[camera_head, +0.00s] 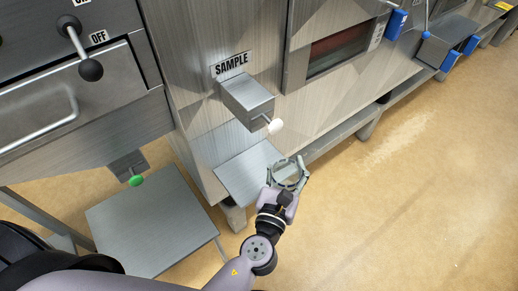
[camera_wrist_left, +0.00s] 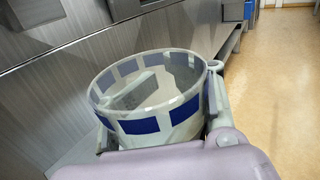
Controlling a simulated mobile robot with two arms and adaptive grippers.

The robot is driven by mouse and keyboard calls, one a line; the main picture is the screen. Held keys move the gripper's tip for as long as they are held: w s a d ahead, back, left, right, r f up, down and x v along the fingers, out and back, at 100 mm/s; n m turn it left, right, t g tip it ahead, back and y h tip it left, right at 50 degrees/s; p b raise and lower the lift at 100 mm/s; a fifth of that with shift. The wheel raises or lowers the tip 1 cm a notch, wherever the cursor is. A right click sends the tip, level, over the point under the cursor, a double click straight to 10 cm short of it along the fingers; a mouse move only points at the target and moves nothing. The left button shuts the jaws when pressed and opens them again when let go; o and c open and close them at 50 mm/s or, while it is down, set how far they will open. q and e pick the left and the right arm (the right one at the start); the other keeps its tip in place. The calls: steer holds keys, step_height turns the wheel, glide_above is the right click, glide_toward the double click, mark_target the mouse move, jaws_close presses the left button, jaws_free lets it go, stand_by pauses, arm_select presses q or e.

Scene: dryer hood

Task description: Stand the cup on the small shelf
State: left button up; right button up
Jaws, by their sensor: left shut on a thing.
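The cup (camera_head: 286,170) is a pale round vessel with a band of blue squares, which shows clearly in the left wrist view (camera_wrist_left: 143,126). My left gripper (camera_head: 288,177) is shut on the cup, with its fingers around the cup's sides. The cup looks upright, and its open mouth shows. The small shelf (camera_head: 238,174) is a flat metal plate under the SAMPLE spout. In the head view the cup is at the shelf's right edge. I cannot tell its height above the shelf. My right gripper is not in view.
The grey SAMPLE box (camera_head: 246,99) with a white-tipped handle (camera_head: 274,126) juts out above the shelf. A larger low metal platform (camera_head: 150,220) is at lower left, below a green-knobbed outlet (camera_head: 135,180). The tan floor (camera_head: 400,210) at right is clear.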

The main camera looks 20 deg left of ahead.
arm_select(q)
steer(key=w+a, duration=0.2)
steer(key=a, duration=0.1)
steer(key=w+a+f, duration=0.1)
steer(key=w+a, duration=0.2)
steer(key=w+a+f, duration=0.1)
steer(key=w+a, duration=0.1)
steer(key=a, duration=0.1)
steer(key=shift+w+a+f, duration=0.15)
steer(key=shift+a, duration=0.1)
step_height(320, 180, down, 4)
steer(key=b, duration=0.3)
steer(key=shift+f, duration=0.1)
steer(key=shift+c, duration=0.2)
steer(key=shift+f, duration=0.25)
steer(key=shift+w+a, duration=0.1)
steer(key=shift+w, duration=0.05)
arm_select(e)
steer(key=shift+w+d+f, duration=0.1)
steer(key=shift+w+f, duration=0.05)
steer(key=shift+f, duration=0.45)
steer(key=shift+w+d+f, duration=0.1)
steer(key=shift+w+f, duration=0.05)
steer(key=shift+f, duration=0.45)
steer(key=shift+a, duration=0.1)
